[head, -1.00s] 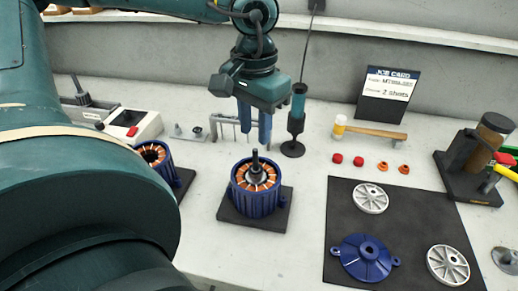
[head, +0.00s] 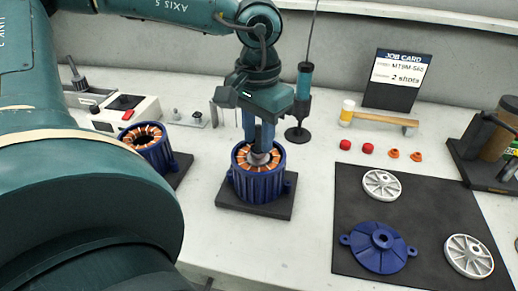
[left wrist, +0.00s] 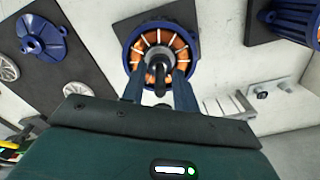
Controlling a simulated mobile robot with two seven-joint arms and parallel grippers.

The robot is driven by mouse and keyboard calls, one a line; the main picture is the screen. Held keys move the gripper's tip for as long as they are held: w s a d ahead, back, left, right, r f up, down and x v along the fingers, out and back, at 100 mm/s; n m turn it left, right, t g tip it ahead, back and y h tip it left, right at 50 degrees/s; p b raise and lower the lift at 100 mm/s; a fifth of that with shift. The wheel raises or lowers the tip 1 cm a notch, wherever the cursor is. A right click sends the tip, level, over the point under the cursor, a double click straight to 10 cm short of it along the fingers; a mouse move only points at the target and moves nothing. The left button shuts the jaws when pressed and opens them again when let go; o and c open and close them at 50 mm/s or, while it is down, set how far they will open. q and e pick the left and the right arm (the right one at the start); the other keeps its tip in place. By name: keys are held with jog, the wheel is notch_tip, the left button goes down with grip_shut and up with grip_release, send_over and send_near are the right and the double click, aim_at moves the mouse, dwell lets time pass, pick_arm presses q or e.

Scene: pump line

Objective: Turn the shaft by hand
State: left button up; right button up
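A blue motor housing (head: 258,184) with copper windings stands on a dark base plate (head: 232,205). The shaft rises from its centre and shows in the left wrist view (left wrist: 159,74); in the head view the fingers mostly hide it. My left gripper (head: 262,148) points down over the housing, its fingertips low at the shaft. In the left wrist view its two fingers (left wrist: 158,82) stand on either side of the shaft, with gaps showing, so it looks open. My right gripper is in neither view.
A second wound blue housing (head: 143,150) stands to the left. A blue-and-black stand tool (head: 300,105) is close behind the gripper. A dark mat (head: 350,205) at right carries a blue cover (head: 378,247) and pale discs.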

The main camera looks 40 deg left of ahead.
pick_arm(q)
grip_shut()
jog(key=n+b, duration=0.2)
jog(key=n, duration=0.1)
jog(key=shift+f, duration=0.15)
jog(key=n+b, duration=0.1)
jog(key=n, duration=0.3)
jog(key=shift+b, duration=0.3)
jog(key=shift+r+n, duration=0.2)
jog(key=shift+n, duration=0.3)
